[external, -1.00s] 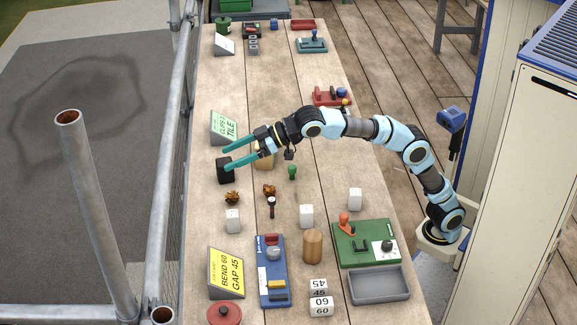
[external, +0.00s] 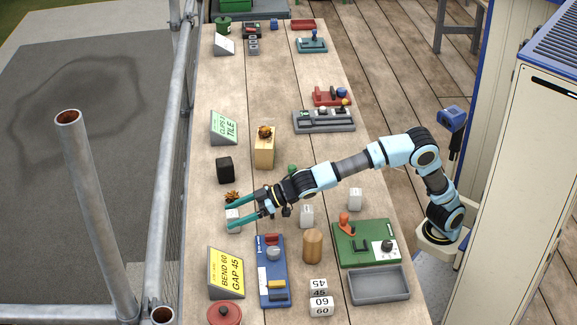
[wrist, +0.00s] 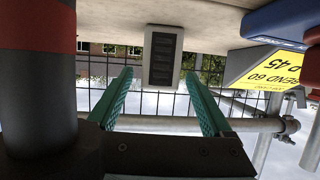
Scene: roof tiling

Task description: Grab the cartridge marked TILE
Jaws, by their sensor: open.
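No cartridge shows a readable TILE mark. A small white block (external: 232,222) stands on the bench at the left, partly covered by my fingers. In the wrist view a pale block with a dark slatted face (wrist: 162,57) stands between and beyond my fingertips; that view looks upside down. My gripper (external: 229,214) is open and low over the bench, one finger on each side of the white block, with no grip on it. The fingers also show in the wrist view (wrist: 159,74). Two similar white blocks stand further right, one near (external: 307,216) and one far (external: 355,199).
A green sign reading TILE (external: 223,128) and a black block (external: 225,170) stand farther back. A yellow sign (external: 226,272) and blue fixture (external: 272,270) stand in front. A dark red-banded cylinder (wrist: 38,90) is close at left in the wrist view.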

